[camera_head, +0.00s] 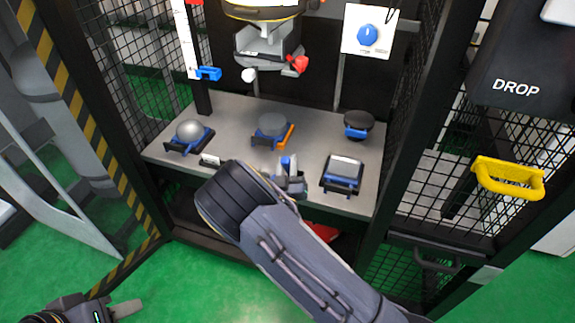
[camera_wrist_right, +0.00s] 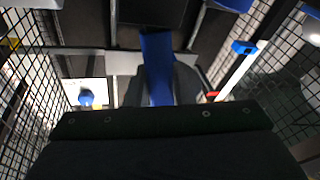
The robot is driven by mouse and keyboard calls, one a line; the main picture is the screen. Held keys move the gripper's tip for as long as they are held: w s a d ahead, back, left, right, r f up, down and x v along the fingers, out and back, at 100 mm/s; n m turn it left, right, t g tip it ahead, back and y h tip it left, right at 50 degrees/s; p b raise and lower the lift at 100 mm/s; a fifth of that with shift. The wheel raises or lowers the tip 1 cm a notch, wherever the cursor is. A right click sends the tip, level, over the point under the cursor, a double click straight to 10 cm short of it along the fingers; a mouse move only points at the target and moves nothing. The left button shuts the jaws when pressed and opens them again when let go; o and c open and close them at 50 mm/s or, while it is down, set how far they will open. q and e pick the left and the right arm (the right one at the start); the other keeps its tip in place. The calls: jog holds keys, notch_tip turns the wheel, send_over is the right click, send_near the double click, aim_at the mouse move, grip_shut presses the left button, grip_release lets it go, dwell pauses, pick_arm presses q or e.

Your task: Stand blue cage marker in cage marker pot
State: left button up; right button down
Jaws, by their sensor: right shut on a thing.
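The blue cage marker (camera_wrist_right: 157,65) is a blue bar held between the dark fingers of my right gripper (camera_wrist_right: 160,85) in the right wrist view. In the head view my right gripper (camera_head: 291,181) is low over the front of the grey shelf, with the blue top of the marker (camera_head: 285,163) showing at its fingers. It is shut on the marker. The marker's lower end is hidden by my arm. I cannot make out the cage marker pot in either view. My left gripper (camera_head: 105,308) is at the lower left, partly cut off, away from the shelf; its jaw gap is unclear.
The grey shelf (camera_head: 235,112) bears a silver ball (camera_head: 189,130), a dark disc (camera_head: 272,124), a black round piece (camera_head: 358,120) and a flat block (camera_head: 345,168) on blue-edged stands. Mesh walls close both sides. A release mechanism (camera_head: 268,45) hangs above. A yellow handle (camera_head: 508,178) is at the right.

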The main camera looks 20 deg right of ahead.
jog(key=shift+f, duration=0.15)
jog(key=c, duration=1.3)
grip_release()
jog(key=shift+o, duration=0.2)
